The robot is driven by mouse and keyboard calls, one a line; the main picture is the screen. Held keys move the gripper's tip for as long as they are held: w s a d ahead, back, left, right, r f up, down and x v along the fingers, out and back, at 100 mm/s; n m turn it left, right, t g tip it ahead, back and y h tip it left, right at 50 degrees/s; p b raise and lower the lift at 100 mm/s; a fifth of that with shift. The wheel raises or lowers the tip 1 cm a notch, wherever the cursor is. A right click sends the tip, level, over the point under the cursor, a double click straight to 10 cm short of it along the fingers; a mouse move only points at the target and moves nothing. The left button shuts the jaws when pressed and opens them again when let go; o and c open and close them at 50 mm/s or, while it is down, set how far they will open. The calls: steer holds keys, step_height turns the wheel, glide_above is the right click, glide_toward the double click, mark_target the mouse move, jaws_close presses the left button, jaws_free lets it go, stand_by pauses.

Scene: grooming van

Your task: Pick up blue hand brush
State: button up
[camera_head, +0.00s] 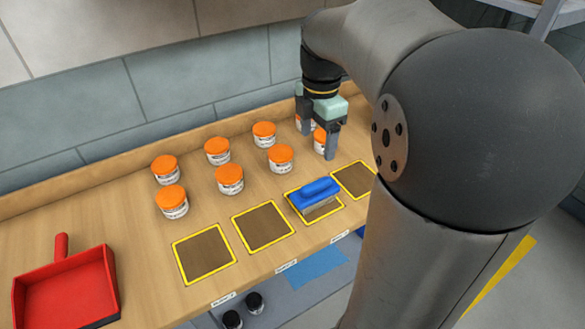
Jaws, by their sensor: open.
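The blue hand brush (315,193) lies on a yellow-edged brown square (328,219) near the front of the wooden counter. It has a blue handle on top and a pale bristle block below. My gripper (319,146) is open with its fingers pointing down. It is behind the brush in the picture, among the orange-lidded jars at the back right, apart from the brush. One or two jars are partly hidden by the fingers. Whether the fingers touch a jar cannot be told.
Several white jars with orange lids (217,150) stand in rows behind the squares. Bare yellow-edged squares (204,254) lie left and right of the brush. A red dustpan (68,288) lies at front left. A tiled wall (160,85) closes the back. A lower shelf holds dark items.

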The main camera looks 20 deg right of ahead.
mark_target(316, 183)
steer(key=f, duration=1.7)
steer(key=shift+d+f+p, duration=0.25)
steer(key=shift+d+p, duration=0.1)
steer(key=shift+p, duration=0.05)
steer(key=c, duration=1.1)
